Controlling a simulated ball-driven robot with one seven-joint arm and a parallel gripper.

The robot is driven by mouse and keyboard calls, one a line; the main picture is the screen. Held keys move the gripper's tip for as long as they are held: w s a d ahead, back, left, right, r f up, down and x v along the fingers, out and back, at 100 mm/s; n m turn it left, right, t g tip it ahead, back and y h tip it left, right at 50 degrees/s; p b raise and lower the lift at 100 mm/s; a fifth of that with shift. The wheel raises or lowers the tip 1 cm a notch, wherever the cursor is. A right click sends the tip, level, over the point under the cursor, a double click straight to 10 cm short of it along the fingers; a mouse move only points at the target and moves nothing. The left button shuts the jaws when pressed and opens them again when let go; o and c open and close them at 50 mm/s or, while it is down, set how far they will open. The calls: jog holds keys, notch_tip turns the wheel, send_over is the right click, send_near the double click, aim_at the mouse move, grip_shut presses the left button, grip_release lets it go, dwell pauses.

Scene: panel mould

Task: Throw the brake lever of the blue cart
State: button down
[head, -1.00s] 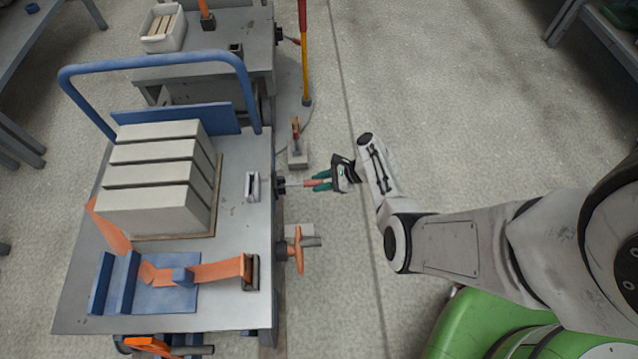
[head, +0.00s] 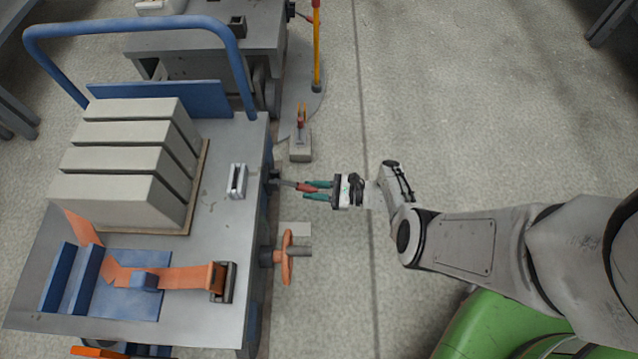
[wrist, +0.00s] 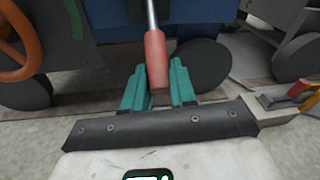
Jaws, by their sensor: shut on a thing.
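The blue cart has a steel top (head: 215,215) and a blue push handle (head: 135,22); it stands at the left of the head view. Its brake lever (head: 288,183) sticks out of the right side as a thin rod with a red grip. My gripper (head: 312,190) has teal fingers and is shut on the red grip. In the wrist view the red grip (wrist: 156,60) lies between the two teal fingers (wrist: 155,88), its rod running up toward the cart. The inner contact is partly hidden.
An orange handwheel (head: 286,258) sits just below the lever on the same cart side. Pale blocks (head: 118,200) and an orange strap (head: 175,278) are on the cart. A small floor block (head: 300,150) and a yellow post (head: 316,50) stand above my gripper.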

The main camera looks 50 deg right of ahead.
jog(key=shift+w+r, duration=0.1)
jog(key=c, duration=0.9)
grip_release()
jog(key=shift+a, duration=0.1)
jog(key=v, duration=1.1)
jog(key=shift+p, duration=0.35)
